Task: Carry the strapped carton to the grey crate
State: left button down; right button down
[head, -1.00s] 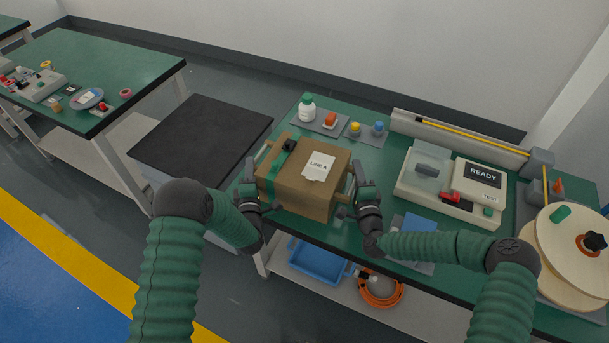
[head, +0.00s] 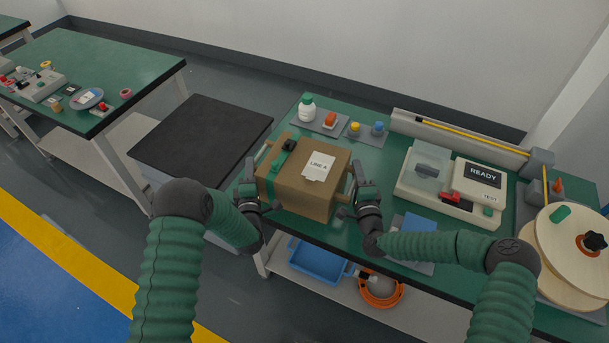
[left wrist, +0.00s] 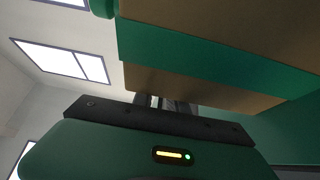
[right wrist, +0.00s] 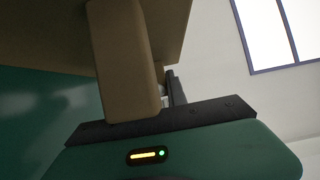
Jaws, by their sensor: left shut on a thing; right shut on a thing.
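The strapped carton (head: 300,190) is a brown box with a green strap (head: 270,178) near its left end and a white "LINE A" label on top. It is at the near left part of the green bench. My left gripper (head: 254,185) is shut on its left side, and my right gripper (head: 354,187) is shut on its right side. The carton also shows close up in the left wrist view (left wrist: 200,85) and right wrist view (right wrist: 125,60). I cannot tell whether its underside touches the bench. A dark-topped, light grey box, perhaps the grey crate (head: 200,138), stands left of the bench.
A blue bin (head: 318,262) is on the lower shelf. Another green table (head: 120,62) stands at the left.

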pick_arm(q)
jog(key=shift+f, duration=0.15)
pick_arm(e)
jog(key=shift+f, duration=0.15)
